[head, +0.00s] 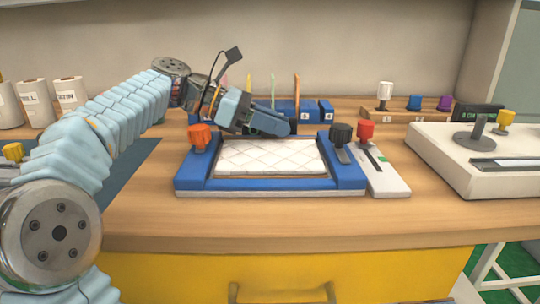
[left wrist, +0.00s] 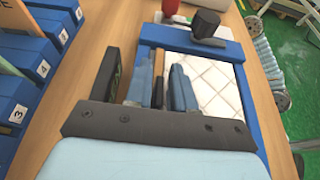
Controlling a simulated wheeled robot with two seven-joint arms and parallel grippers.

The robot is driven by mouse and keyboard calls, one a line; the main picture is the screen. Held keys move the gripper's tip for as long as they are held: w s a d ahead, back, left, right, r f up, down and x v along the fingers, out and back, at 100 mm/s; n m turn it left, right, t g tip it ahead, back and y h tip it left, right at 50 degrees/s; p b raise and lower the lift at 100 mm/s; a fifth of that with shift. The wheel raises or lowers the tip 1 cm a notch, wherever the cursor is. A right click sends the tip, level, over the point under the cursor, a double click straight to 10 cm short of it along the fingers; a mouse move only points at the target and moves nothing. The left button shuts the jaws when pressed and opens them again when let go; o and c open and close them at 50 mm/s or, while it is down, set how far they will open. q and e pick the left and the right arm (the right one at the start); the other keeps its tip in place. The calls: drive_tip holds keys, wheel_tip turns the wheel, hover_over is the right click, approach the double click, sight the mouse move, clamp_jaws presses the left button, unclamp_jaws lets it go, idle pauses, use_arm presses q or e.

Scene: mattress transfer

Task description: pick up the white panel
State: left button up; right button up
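The white panel (head: 270,157) is a flat quilted sheet lying inside a blue frame (head: 190,178) on the wooden worktop. It also shows in the left wrist view (left wrist: 215,82), partly covered by my left gripper. My left gripper (head: 286,129) is over the back edge of the frame, behind the panel. In the left wrist view its fingers (left wrist: 158,72) stand apart with a gap between them and nothing visibly held. Whether a finger touches the frame or panel cannot be told. My right gripper is in neither view.
An orange knob (head: 200,135) and a black knob (head: 341,134) rise from the frame. A red-knobbed white block (head: 387,176) stands to the right, then a large white device (head: 450,150). A blue numbered rack (head: 305,110) stands close behind. The worktop in front (head: 270,215) is clear.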

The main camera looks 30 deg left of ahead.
use_arm(q)
clamp_jaws()
